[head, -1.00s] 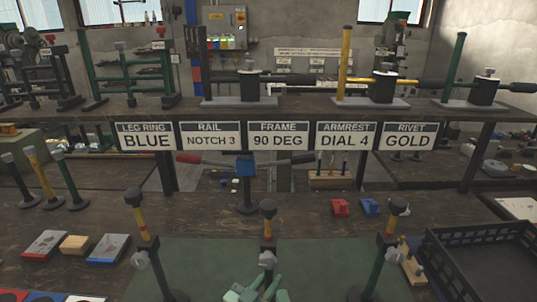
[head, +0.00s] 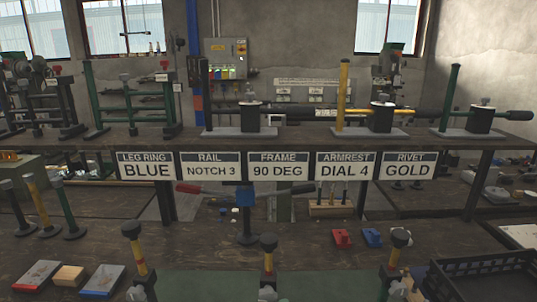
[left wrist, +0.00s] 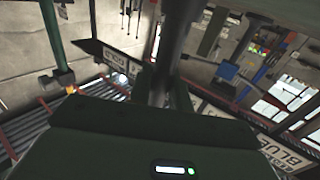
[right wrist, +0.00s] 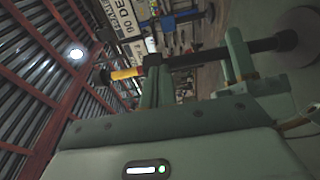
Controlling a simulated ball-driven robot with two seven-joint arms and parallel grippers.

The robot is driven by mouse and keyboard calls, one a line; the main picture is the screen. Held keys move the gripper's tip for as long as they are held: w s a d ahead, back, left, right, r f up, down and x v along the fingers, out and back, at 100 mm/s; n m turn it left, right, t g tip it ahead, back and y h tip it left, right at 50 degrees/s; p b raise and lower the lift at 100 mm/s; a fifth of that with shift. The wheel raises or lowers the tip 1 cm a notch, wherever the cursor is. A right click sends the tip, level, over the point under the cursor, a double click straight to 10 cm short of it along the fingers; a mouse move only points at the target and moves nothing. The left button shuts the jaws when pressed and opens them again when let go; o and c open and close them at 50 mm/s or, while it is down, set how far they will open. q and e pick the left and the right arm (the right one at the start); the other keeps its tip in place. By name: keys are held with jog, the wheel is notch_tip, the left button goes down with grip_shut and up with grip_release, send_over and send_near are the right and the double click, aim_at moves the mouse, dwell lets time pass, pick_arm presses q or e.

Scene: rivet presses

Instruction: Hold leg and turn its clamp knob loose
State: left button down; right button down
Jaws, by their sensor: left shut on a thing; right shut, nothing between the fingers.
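In the head view, three upright legs stand along the front edge: left leg (head: 139,262), middle leg (head: 268,262) and right leg (head: 395,258). The middle leg's grey clamp knob (head: 267,293) shows at the bottom edge. Both grippers are below the head view. In the left wrist view, my left gripper (left wrist: 166,95) is shut on a dark leg tube (left wrist: 174,45).
A black crate (head: 480,268) stands at front right. A signed shelf (head: 330,131) crosses behind. The green mat (head: 205,284) has bare room between legs.

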jog(key=shift+a+r, duration=0.15)
jog(key=shift+a, duration=0.2)
dwell(0.3)
jog(key=shift+r, duration=0.25)
jog(key=shift+d+r, duration=0.1)
jog(key=shift+r, duration=0.8)
dwell(0.4)
